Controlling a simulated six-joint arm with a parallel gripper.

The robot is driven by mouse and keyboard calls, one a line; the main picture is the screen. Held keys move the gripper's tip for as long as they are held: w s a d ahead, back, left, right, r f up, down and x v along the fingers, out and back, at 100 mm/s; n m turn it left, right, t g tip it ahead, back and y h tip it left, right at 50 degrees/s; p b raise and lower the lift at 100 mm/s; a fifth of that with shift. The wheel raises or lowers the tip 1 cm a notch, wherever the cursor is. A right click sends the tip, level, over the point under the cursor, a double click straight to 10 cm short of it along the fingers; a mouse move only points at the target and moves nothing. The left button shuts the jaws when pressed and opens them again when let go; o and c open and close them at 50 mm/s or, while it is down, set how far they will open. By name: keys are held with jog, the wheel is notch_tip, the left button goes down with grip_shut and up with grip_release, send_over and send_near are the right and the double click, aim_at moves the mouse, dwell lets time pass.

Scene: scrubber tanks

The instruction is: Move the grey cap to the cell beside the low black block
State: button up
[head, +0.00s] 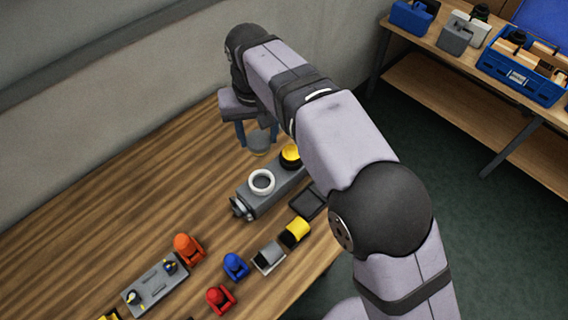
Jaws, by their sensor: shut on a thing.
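My gripper (257,132) points down over the far part of the wooden table, its blue fingers shut on the grey cap (258,143). The cap looks raised near the far end of a long grey tank unit (257,201). Its exact height above the table cannot be told. The unit carries a white ring (261,182) at its near end and a yellow and black cap (291,156) farther along. My arm hides the unit's far right end. A low, flat black piece (308,203) lies to the right of the unit; whether it is the low black block is unclear.
A yellow and black piece (295,232), a grey and white piece (269,258), blue (236,266), red (220,299) and orange (187,248) pieces and a grey plate (155,285) stand nearer. The table left of the unit is clear. A wall (110,110) borders the table.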

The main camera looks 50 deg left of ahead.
jog(key=w+d+f+m+b, duration=0.2)
jog(key=w+d+f+b, duration=0.6)
jog(key=d+f, duration=0.25)
jog(key=shift+s+d+f+n+p, duration=0.15)
jog(key=shift+f+n+p, duration=0.3)
jog(key=shift+f, duration=1.8)
jog(key=shift+s+d+f+n+p, duration=0.15)
jog(key=shift+f+p, duration=0.4)
jog(key=shift+f, duration=1.65)
jog(key=shift+d+f+n+p, duration=0.1)
jog(key=shift+f+n+p, duration=0.35)
jog(key=shift+f, duration=1.8)
